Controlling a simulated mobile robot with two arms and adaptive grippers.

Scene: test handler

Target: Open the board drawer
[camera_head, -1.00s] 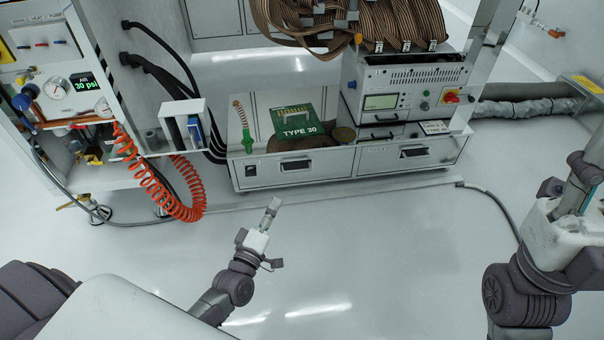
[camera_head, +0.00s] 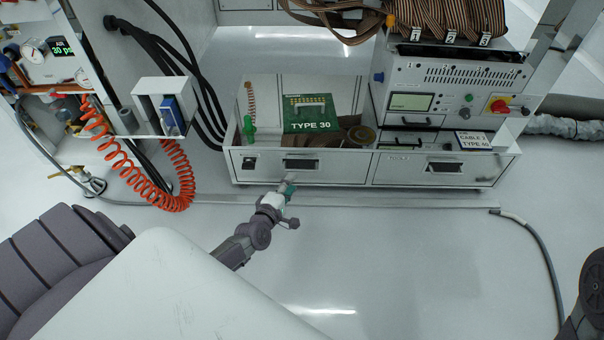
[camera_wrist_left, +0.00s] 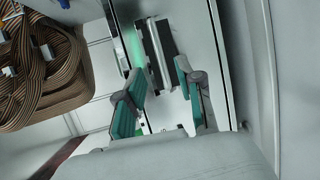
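The low cabinet has two drawer fronts side by side. My left gripper (camera_head: 289,182) is just in front of this handle. In the left wrist view, the gripper's teal-padded fingers (camera_wrist_left: 160,72) are apart, with the handle (camera_wrist_left: 160,48) ahead between their tips and nothing held. I cannot tell whether they touch it. My right gripper is out of view.
The right drawer front (camera_head: 410,168) has its own handle. The tester unit (camera_head: 450,90) stands above it. An orange coiled hose (camera_head: 170,190) hangs further left. A grey cable (camera_head: 540,245) lies on the otherwise clear floor.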

